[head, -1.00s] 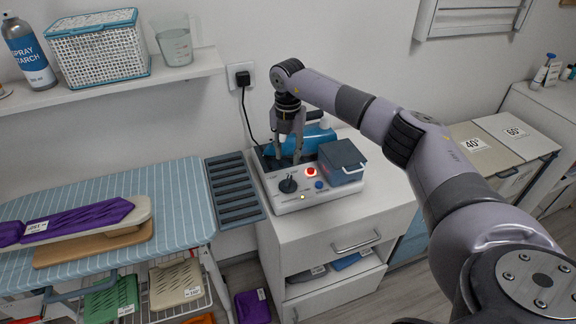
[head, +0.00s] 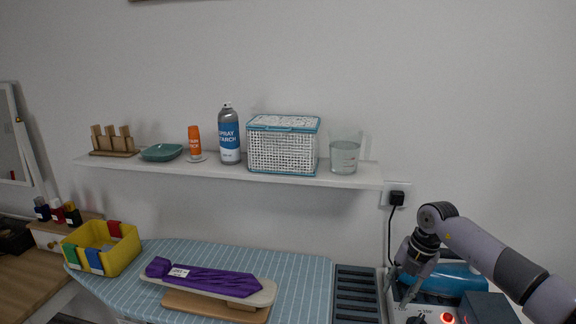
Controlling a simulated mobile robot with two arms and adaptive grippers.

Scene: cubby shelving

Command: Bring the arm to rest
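My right arm comes in from the lower right in the head view. Its gripper (head: 407,286) points down over the left part of the iron station (head: 398,314), in front of the blue iron (head: 452,278). The fingers look spread apart, with nothing visible between them. Whether the fingertips touch the station cannot be told. My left arm and gripper are out of view.
A wall shelf (head: 230,174) holds a spray starch can (head: 229,140), a woven basket (head: 283,150) and a measuring cup (head: 345,155). Below, the ironing board (head: 300,275) carries a purple tie (head: 205,280) and a yellow bin (head: 125,255). The wall above the shelf is bare.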

